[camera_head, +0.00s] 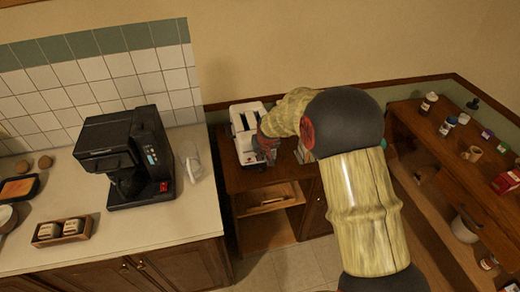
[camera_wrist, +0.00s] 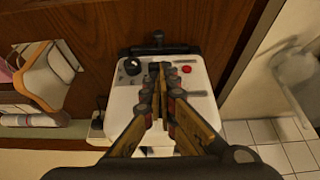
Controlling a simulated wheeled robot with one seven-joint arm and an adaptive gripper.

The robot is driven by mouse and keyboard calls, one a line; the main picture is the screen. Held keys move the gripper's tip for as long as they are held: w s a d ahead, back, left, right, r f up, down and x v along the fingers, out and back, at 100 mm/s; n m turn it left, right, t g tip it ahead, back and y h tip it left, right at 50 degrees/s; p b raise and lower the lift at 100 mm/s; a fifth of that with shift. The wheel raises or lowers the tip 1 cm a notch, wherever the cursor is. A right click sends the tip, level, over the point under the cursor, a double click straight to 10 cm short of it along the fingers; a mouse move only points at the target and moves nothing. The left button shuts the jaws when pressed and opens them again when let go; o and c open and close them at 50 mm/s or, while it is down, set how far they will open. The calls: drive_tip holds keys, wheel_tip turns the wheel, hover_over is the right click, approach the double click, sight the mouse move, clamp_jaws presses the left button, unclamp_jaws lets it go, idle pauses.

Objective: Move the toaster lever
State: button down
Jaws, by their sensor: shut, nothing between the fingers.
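The white toaster (camera_head: 240,146) with dark slots stands on the brown wooden cabinet in the head view. In the wrist view its white end panel (camera_wrist: 205,108) shows a black knob (camera_wrist: 132,66) at left and a red button (camera_wrist: 187,69) at right. A black bar (camera_wrist: 170,49) lies along the panel's far edge; I cannot tell whether it is the lever. My gripper (camera_wrist: 158,68) is shut and empty, its fingertips over the panel between knob and button. The fingers hide the panel's middle, and contact is unclear. In the head view my gripper (camera_head: 267,146) is at the toaster's right side.
A black coffee maker (camera_head: 124,157) and a clear glass item (camera_head: 190,160) stand on the pale counter (camera_head: 130,232) at left. Below the cabinet top (camera_head: 232,178) is an open shelf. A wooden shelf unit (camera_head: 440,147) with jars and small items stands at right.

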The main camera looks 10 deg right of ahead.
drive_tip(key=s, duration=0.1)
drive_tip(key=s+r, duration=0.1)
drive_tip(key=s, duration=0.1)
drive_tip(key=shift+r, duration=0.1)
drive_tip(key=v, duration=1.1)
drive_tip(key=shift+s+r, duration=0.2)
drive_tip(key=shift+r, duration=0.15)
